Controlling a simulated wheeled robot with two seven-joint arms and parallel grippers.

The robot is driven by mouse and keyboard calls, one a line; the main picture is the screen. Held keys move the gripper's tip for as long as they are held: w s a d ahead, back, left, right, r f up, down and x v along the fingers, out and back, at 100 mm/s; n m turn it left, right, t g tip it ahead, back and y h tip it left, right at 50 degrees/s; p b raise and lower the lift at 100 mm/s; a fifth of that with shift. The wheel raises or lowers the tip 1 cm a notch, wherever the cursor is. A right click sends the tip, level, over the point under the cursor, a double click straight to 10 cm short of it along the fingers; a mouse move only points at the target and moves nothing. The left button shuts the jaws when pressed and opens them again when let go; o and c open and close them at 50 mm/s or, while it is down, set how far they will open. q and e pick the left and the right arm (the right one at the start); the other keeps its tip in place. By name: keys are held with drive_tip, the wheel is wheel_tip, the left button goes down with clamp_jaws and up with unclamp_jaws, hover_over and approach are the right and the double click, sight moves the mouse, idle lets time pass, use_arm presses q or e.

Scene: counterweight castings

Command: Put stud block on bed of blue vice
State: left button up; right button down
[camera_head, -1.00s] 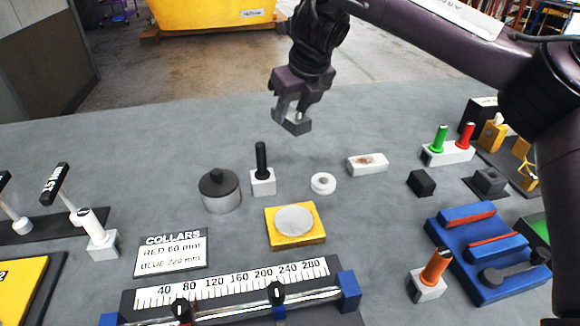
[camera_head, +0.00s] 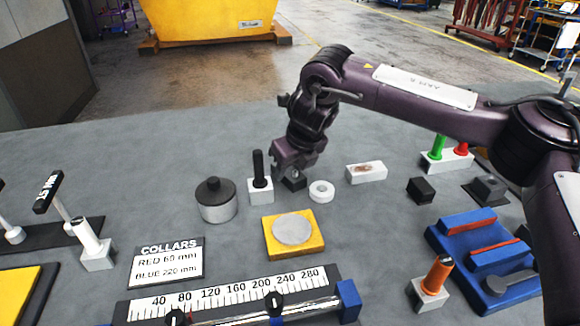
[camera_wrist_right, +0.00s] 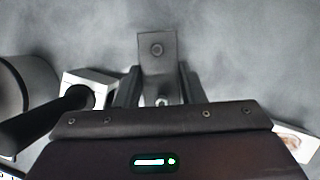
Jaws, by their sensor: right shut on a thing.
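My right gripper (camera_head: 292,168) is shut on a small dark grey block (camera_head: 294,183), which I take for the stud block. In the right wrist view the block (camera_wrist_right: 157,52) shows a round stud-like feature on its face, between the fingers. The block is low over the table, between a white block with a black post and a white ring; I cannot tell whether it touches the table. The blue vice (camera_head: 446,246) stands at the right, with red-faced jaws and a grey handle. Its bed between the jaws looks empty. My left gripper is not in view.
Close by are the black-post block (camera_head: 260,190), the white ring (camera_head: 321,191), a grey lidded cylinder (camera_head: 217,205) and a white block (camera_head: 366,173). A black block (camera_head: 421,190) and an orange-post block (camera_head: 431,289) stand near the vice. A yellow plate (camera_head: 316,243) lies in front.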

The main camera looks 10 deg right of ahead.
drive_tip(key=c, duration=0.9)
unclamp_jaws()
